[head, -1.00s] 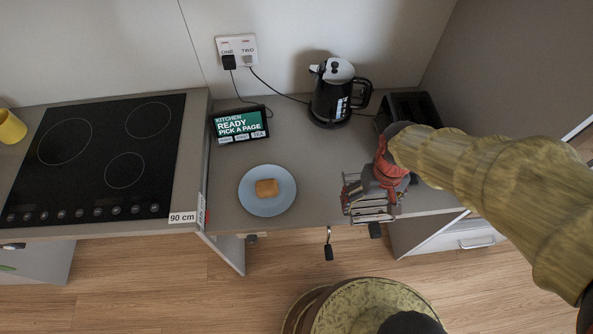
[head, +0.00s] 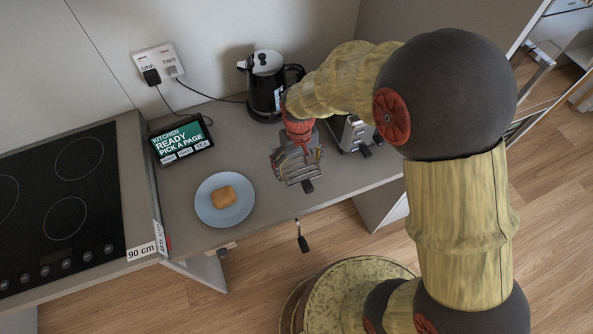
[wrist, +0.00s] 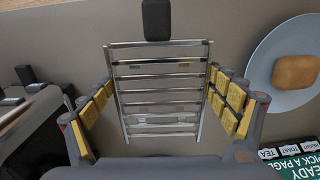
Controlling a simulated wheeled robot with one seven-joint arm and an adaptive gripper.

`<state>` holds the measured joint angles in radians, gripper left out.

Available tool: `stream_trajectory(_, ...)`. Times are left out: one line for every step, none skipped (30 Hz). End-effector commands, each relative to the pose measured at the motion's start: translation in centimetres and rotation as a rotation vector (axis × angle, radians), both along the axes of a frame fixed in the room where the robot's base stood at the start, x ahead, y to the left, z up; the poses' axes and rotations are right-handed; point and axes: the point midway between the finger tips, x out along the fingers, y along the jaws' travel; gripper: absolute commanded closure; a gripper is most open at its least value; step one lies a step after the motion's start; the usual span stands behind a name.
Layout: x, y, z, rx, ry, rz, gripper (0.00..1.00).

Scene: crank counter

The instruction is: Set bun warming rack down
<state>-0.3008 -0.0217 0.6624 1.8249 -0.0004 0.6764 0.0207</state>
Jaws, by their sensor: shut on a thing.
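The bun warming rack (head: 296,167), a small silver wire frame with several cross bars, is over the front part of the grey counter, right of the blue plate. My gripper (head: 297,150) comes down on it. In the wrist view the rack (wrist: 160,88) lies between my gripper's two yellow-padded fingers (wrist: 158,108), which are shut on its sides. A black knob (wrist: 157,20) shows at the rack's far end; I cannot tell whether it belongs to it. I cannot tell whether the rack's underside touches the counter (head: 250,145).
The blue plate (head: 206,213) with a bun (head: 223,197) is to the left. A tablet (head: 181,141), a kettle (head: 265,85) and a toaster (head: 349,135) stand behind and beside. A crank handle (head: 302,243) hangs at the counter's front edge. Bare counter lies between plate and rack.

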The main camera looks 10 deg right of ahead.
Motion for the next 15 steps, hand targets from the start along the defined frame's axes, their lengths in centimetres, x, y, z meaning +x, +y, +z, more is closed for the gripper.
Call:
stream_trajectory(0.2,0.1,-0.2,0.000,-0.001,0.000,0.48)
stream_trajectory(0.2,0.1,-0.3,0.000,-0.001,0.000,0.48)
stream_trajectory(0.4,0.2,-0.5,0.000,0.000,0.000,0.48)
stream_trajectory(0.5,0.3,-0.8,0.000,0.001,0.000,0.48)
stream_trajectory(0.7,0.4,-1.1,0.000,0.001,0.000,0.48)
stream_trajectory(0.9,0.5,-1.6,0.000,0.001,0.000,0.48)
stream_trajectory(0.8,0.5,-2.1,0.000,0.001,-0.001,0.48)
stream_trajectory(0.8,0.5,-2.6,0.000,0.001,-0.001,0.48)
stream_trajectory(0.8,0.4,-3.2,-0.001,0.002,-0.001,0.48)
stream_trajectory(0.7,0.4,-3.6,-0.001,0.003,-0.001,0.48)
stream_trajectory(0.8,0.4,-3.9,0.000,0.001,-0.001,0.48)
stream_trajectory(0.8,0.5,-4.1,0.000,0.000,-0.001,0.48)
stream_trajectory(0.8,0.5,-4.2,0.000,-0.001,-0.001,0.48)
stream_trajectory(0.8,0.5,-4.1,0.001,-0.002,-0.001,0.48)
stream_trajectory(0.8,0.5,-4.1,0.001,-0.002,0.000,0.48)
